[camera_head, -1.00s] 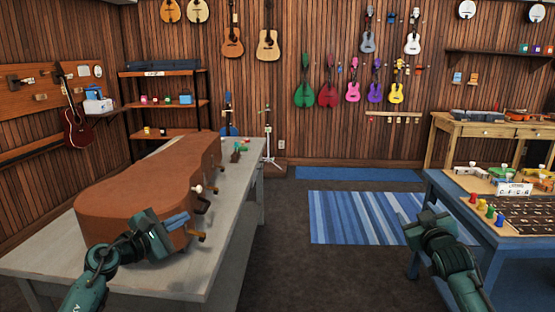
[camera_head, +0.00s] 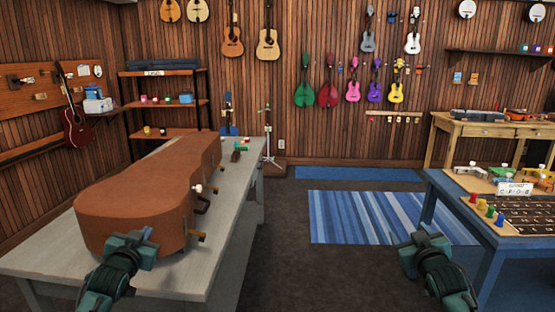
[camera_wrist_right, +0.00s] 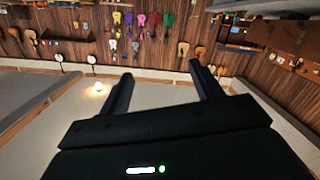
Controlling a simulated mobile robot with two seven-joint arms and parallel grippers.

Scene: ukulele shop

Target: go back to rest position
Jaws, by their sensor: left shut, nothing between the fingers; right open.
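My left gripper (camera_head: 146,236) is at the near end of the brown instrument case (camera_head: 140,194), in front of it in the head view. It is shut and empty. My right gripper (camera_head: 420,236) is over the floor, left of the blue table. In the right wrist view its two fingers (camera_wrist_right: 160,88) stand apart with nothing between them, so it is open. The case lies closed on the grey table (camera_head: 234,215), with latches and a dark handle along its right side.
A blue table (camera_head: 462,205) with colored pegs and a dark slotted board stands at the right. A striped blue rug (camera_head: 365,217) lies on the open floor between the tables. Instruments hang on the wooden back wall. A small stand (camera_head: 268,140) is behind the grey table.

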